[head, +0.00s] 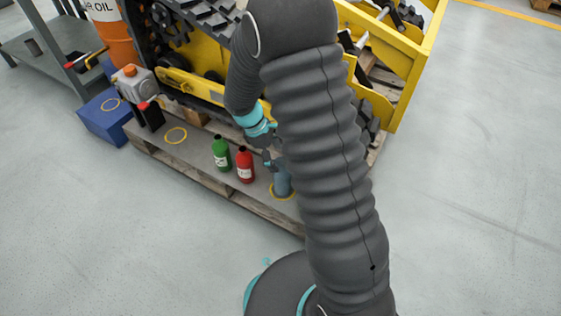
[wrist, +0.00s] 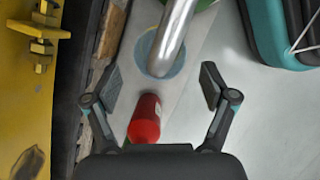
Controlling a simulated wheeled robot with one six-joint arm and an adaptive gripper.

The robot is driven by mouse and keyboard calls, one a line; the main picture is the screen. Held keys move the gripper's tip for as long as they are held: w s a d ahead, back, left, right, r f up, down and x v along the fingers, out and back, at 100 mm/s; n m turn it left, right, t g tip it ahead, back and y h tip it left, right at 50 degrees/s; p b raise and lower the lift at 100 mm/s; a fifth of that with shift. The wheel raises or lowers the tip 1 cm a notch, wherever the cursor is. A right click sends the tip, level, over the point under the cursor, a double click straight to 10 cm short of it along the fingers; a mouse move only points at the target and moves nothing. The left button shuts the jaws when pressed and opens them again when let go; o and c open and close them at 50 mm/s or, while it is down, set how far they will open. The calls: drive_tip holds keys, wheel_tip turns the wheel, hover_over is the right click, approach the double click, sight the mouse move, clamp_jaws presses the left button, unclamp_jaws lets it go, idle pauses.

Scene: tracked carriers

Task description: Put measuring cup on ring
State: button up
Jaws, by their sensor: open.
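A blue-grey upright vessel, which looks like the measuring cup (head: 283,183), stands on the near end of the pallet platform in the head view, within a yellow ring (head: 284,196). In the wrist view a pale blue round part (wrist: 145,48) shows at the top centre, with a shiny silver tube (wrist: 174,35) over it; I cannot tell how they join. Other yellow rings lie on the platform (head: 175,144) and on the blue box (head: 110,111). My gripper (wrist: 162,82) is open and empty, its fingers apart above and beside the red bottle (wrist: 145,118); the pale blue part lies beyond the fingertips.
The red bottle (head: 244,167) and a green bottle (head: 221,154) stand left of the vessel. A grey canister (head: 137,85) with an orange cap is farther left. The yellow tracked machine (head: 190,85) rises behind. Open floor (head: 110,230) lies in front of the platform.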

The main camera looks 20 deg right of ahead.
drive_tip(key=p+v, duration=0.1)
drive_tip(key=v, duration=0.6)
drive_tip(key=s+d+r+m+t+y, duration=0.25)
drive_tip(key=s+r+m, duration=0.6)
drive_tip(key=r, duration=0.75)
drive_tip(key=s+d+r+m+t+y, duration=0.1)
drive_tip(key=s+r+m+t, duration=0.1)
drive_tip(key=s, duration=0.5)
drive_tip(key=s+r+m+t, duration=0.3)
drive_tip(key=s, duration=0.5)
drive_tip(key=shift+d+r+y, duration=0.35)
drive_tip(key=shift+d, duration=0.05)
